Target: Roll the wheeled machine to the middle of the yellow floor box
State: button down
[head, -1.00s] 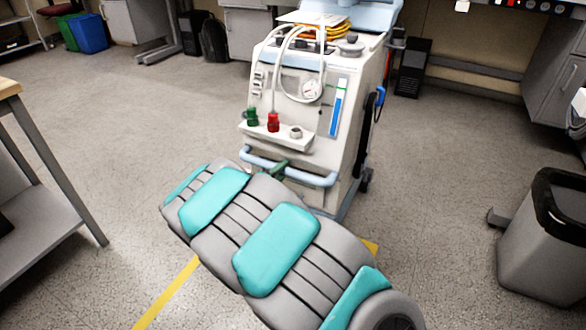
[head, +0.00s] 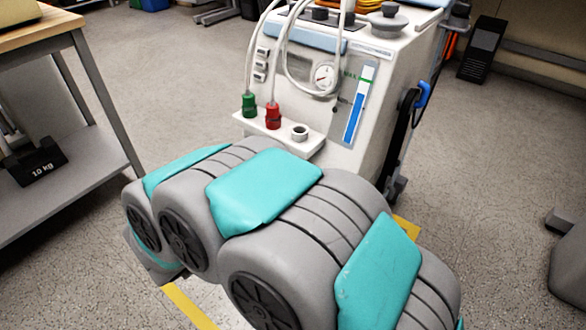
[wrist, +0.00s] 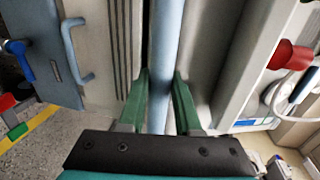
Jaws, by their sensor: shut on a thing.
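The wheeled machine (head: 358,150) is a white cabinet with hoses, a round gauge, and green and red fittings. It stands upright just beyond my arm in the head view. My arm hides its lower front and handle there. In the wrist view, my gripper (wrist: 162,95) has its green fingers on either side of the machine's pale blue bar handle (wrist: 166,45) and is shut on it. The yellow floor box shows as a tape piece (head: 188,305) at lower left and another bit (head: 407,230) beside the machine's base. My arm covers much of the box.
A wood-topped bench (head: 75,22) with a lower shelf stands close on the left, with a 10 kg weight (head: 38,165) on the shelf. A grey bin (head: 570,265) is partly in view at the right edge. A black computer tower (head: 483,50) stands behind. Floor right of the machine is clear.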

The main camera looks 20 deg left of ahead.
jog(key=shift+s+a+f, duration=0.1)
jog(key=shift+s+a, duration=0.15)
jog(key=shift+s, duration=0.5)
jog(key=c, duration=0.6)
grip_release()
jog(key=v, duration=0.7)
jog(key=shift+s+a+p, duration=0.15)
jog(key=shift+s+p, duration=0.15)
jog(key=shift+p, duration=0.05)
